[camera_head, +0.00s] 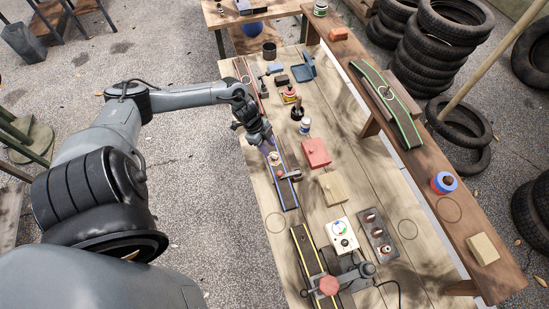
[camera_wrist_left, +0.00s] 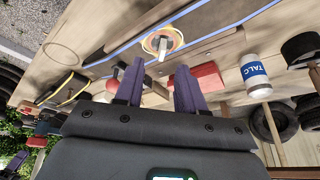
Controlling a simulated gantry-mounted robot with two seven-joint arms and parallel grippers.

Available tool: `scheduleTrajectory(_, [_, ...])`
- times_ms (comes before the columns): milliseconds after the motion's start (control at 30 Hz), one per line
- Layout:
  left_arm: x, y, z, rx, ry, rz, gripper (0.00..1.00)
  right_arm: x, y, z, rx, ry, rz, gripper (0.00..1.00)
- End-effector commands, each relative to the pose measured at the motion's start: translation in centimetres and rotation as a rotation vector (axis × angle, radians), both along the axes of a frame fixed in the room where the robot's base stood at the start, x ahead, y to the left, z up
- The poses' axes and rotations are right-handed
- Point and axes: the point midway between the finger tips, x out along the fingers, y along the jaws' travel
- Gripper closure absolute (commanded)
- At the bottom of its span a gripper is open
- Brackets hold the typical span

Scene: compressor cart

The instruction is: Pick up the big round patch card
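A round cream disc with an orange ring and a small upright grey tab, which looks like the big round patch card (camera_head: 273,156), lies on a dark blue-edged strip (camera_head: 291,201). In the left wrist view the disc (camera_wrist_left: 155,41) lies beyond the fingertips, roughly between them. My left gripper (camera_head: 268,146) is above the strip, close to the disc. In the left wrist view its purple fingers (camera_wrist_left: 156,80) are apart with nothing held between them. Whether they touch the disc in depth is unclear. My right gripper is not in view.
A red-knobbed clamp (camera_head: 289,175) sits on the strip just below the disc. A red box (camera_head: 315,153), a talc bottle (camera_head: 305,126) and a tan block (camera_head: 334,188) stand to the right. A raised shelf (camera_head: 411,160) runs along the bench's right side.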

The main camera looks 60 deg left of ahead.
Motion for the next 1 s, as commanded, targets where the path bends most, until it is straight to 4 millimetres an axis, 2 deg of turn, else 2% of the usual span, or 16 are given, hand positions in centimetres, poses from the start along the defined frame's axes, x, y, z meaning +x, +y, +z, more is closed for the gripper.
scheduleTrajectory(167, [0.4,-0.3,-0.9,-0.002,-0.001,0.002,0.61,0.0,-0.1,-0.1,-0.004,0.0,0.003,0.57])
scheduleTrajectory(500, [1.5,-1.4,-4.6,-0.001,-0.001,0.0,0.61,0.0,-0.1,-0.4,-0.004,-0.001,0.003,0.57])
scheduleTrajectory(833, [1.5,-1.5,-5.0,0.001,0.001,-0.001,0.61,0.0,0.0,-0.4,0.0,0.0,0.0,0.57])
scheduleTrajectory(1000, [1.5,-1.5,-5.0,0.001,0.001,-0.001,0.87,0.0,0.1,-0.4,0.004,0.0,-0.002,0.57])
